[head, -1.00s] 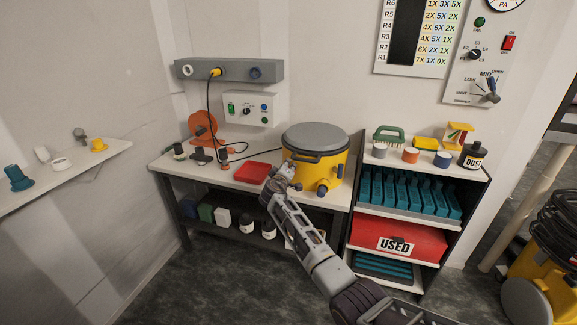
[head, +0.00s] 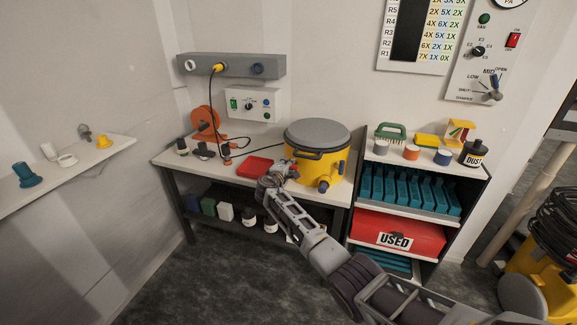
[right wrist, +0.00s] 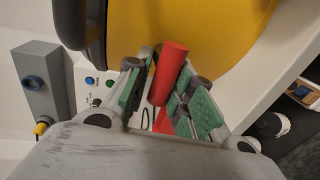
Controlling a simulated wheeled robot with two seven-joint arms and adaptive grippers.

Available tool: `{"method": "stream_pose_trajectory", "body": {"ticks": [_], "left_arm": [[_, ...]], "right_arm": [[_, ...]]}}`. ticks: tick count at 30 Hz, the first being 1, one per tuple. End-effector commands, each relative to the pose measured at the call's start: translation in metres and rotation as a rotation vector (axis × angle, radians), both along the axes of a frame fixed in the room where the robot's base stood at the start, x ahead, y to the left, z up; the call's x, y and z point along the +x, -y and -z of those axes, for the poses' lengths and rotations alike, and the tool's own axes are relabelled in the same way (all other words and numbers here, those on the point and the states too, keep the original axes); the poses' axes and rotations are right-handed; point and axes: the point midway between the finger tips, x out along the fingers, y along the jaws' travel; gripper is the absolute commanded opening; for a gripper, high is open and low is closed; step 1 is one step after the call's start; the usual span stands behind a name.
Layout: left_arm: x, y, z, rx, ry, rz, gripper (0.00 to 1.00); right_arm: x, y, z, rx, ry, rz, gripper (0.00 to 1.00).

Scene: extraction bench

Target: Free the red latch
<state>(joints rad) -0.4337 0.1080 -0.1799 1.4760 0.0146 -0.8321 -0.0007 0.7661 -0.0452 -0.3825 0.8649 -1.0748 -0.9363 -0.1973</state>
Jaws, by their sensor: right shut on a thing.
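The yellow canister (head: 330,168) with a grey lid (head: 318,134) and a dark handle stands on the bench. In the right wrist view its yellow wall (right wrist: 210,35) fills the top. The red latch (right wrist: 168,72) shows there as a red bar against that wall, between my green-padded fingers. My right gripper (right wrist: 166,88) is shut on it. In the head view my right gripper (head: 284,173) is at the canister's lower left front and hides the latch. My left gripper is not in view.
A red tray (head: 255,167) lies on the bench just left of my right gripper. A black cable hangs from the grey wall rail (head: 240,66) to the bench. A shelf unit (head: 410,214) with teal parts and a red "USED" box stands on the right.

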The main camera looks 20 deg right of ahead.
Motion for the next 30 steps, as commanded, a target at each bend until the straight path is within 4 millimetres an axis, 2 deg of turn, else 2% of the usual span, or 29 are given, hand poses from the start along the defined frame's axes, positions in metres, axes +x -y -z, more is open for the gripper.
{"method": "stream_pose_trajectory", "body": {"ticks": [1,10,11,15,30], "left_arm": [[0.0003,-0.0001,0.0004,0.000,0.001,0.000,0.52],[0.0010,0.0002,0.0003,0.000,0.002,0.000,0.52],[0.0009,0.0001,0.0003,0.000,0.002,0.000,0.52],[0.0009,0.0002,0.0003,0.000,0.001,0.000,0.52],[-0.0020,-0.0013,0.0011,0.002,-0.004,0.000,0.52]], "right_arm": [[-0.0027,-0.0051,0.0105,0.005,-0.016,-0.005,0.00],[-0.0028,-0.0045,0.0110,0.005,-0.016,-0.004,0.00],[-0.0029,-0.0045,0.0110,0.005,-0.016,-0.004,0.24],[-0.0025,-0.0036,0.0098,0.003,-0.015,-0.003,0.41],[-0.0024,-0.0017,0.0031,0.000,-0.006,0.000,0.41]]}}
